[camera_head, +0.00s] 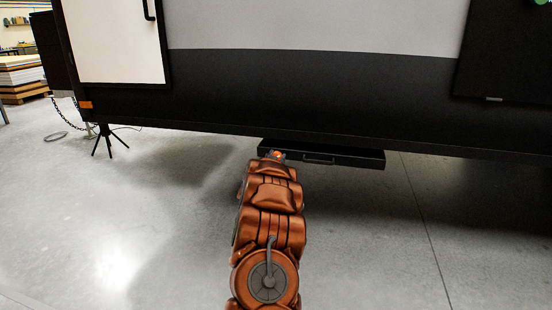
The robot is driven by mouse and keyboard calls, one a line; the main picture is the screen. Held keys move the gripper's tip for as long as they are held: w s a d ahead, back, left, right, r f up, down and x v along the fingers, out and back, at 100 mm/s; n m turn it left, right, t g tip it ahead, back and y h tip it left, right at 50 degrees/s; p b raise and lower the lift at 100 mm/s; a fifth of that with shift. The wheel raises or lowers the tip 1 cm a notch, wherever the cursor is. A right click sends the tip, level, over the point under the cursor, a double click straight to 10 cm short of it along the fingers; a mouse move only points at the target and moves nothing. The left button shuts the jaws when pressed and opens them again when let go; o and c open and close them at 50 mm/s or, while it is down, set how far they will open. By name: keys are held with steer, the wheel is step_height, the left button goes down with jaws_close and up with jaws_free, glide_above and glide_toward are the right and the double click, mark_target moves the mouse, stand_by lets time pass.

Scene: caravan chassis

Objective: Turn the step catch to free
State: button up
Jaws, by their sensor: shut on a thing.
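The folded step (350,160) is a flat black box under the caravan's lower edge, with a thin bar handle (319,161) on its front. My gripper (277,155) is at the left part of the step's front, mostly hidden behind my own orange arm. It is shut on the step catch, a small part at the step's left front. My wrist and fingers cover most of the catch, so its turn position cannot be made out.
The caravan's dark side wall (320,95) hangs just above the step. A black tripod stand (105,139) and a chain (66,115) are at the left. Stacked boards (20,75) stand far left. The concrete floor (390,240) in front is clear.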

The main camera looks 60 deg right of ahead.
steer(key=m+b, duration=0.1)
steer(key=m, duration=0.2)
steer(key=shift+s+m, duration=0.1)
steer(key=shift+m, duration=0.3)
steer(key=shift+s+d+r+m+b, duration=0.1)
steer(key=shift+m+b, duration=0.45)
steer(key=shift+m, duration=0.4)
steer(key=shift+s+d+m+b, duration=0.1)
steer(key=shift+m+b, duration=0.4)
steer(key=shift+m, duration=0.45)
steer(key=o, duration=1.2)
steer(key=shift+w+a, duration=0.1)
steer(key=shift+c, duration=0.2)
steer(key=shift+w, duration=0.1)
steer(key=shift+a, duration=0.15)
